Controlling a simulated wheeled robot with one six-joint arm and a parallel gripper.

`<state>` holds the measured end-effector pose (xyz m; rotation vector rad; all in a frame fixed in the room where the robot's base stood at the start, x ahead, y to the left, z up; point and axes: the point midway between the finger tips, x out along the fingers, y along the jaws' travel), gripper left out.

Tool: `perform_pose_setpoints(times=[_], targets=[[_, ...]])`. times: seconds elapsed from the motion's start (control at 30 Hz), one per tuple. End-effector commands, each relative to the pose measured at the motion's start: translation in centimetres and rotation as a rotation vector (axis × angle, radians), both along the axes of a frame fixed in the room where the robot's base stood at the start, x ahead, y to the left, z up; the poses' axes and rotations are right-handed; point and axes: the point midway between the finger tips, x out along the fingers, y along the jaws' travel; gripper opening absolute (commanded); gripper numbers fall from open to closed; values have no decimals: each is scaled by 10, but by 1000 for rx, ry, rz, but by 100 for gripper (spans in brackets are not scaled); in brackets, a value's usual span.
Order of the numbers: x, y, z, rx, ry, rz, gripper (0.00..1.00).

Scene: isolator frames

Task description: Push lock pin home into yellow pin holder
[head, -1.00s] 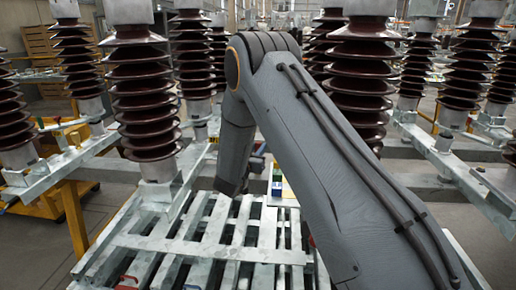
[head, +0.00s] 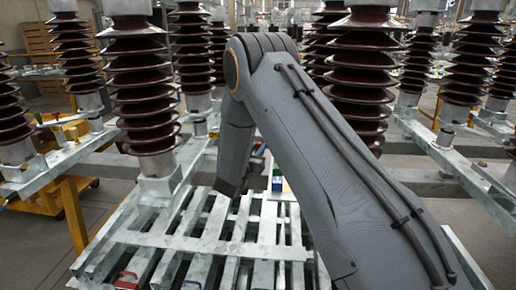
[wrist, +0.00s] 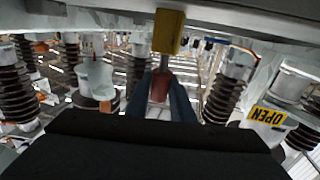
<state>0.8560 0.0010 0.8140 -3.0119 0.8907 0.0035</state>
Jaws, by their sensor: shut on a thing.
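In the wrist view, the yellow pin holder (wrist: 168,32) hangs from the underside of a grey metal beam, at the top middle. Below it is the lock pin (wrist: 159,86), with a red grip and a bare metal shaft. The shaft runs up to the holder's lower end, and a short length of it shows between the grip and the holder. How deep the tip sits is hidden. My gripper (wrist: 160,95) is shut on the red grip, one dark finger on each side. In the head view, my arm hides the pin and holder.
Brown ribbed insulator columns (head: 145,85) stand on grey metal beams all around. A slatted metal frame (head: 210,240) lies below my arm.

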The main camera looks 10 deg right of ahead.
Motion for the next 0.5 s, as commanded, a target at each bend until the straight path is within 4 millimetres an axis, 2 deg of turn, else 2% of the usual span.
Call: perform_pose_setpoints(times=[0.5], targets=[[0,0,-12,-1,-1,0,0]])
